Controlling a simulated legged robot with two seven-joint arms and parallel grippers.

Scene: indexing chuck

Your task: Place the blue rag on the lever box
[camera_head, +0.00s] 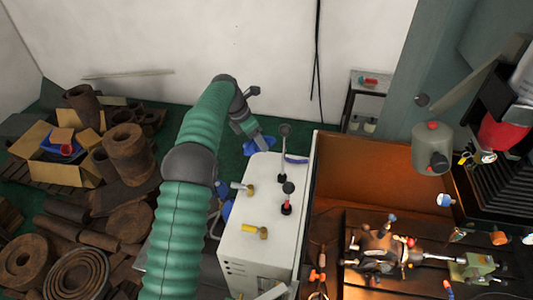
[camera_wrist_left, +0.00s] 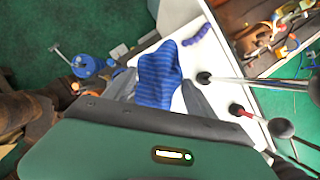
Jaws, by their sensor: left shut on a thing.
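The blue rag (camera_head: 262,146) hangs in my left gripper (camera_head: 253,138) at the far end of the white lever box (camera_head: 255,235). In the left wrist view the blue striped rag (camera_wrist_left: 158,75) sits between the two grey fingers, and the white box top (camera_wrist_left: 180,22) shows behind it. I cannot tell whether the rag touches the box. The box top carries upright levers with dark knobs (camera_head: 288,187) and yellow-handled valves (camera_head: 255,230).
A curved blue-purple piece (camera_head: 296,160) lies on the box near the far right edge. A tall lever (camera_head: 284,140) stands close to the rag. A machine with an orange-lit bay (camera_head: 370,170) adjoins at the right. Rusty cylinders (camera_head: 128,150) and cardboard boxes crowd the left floor.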

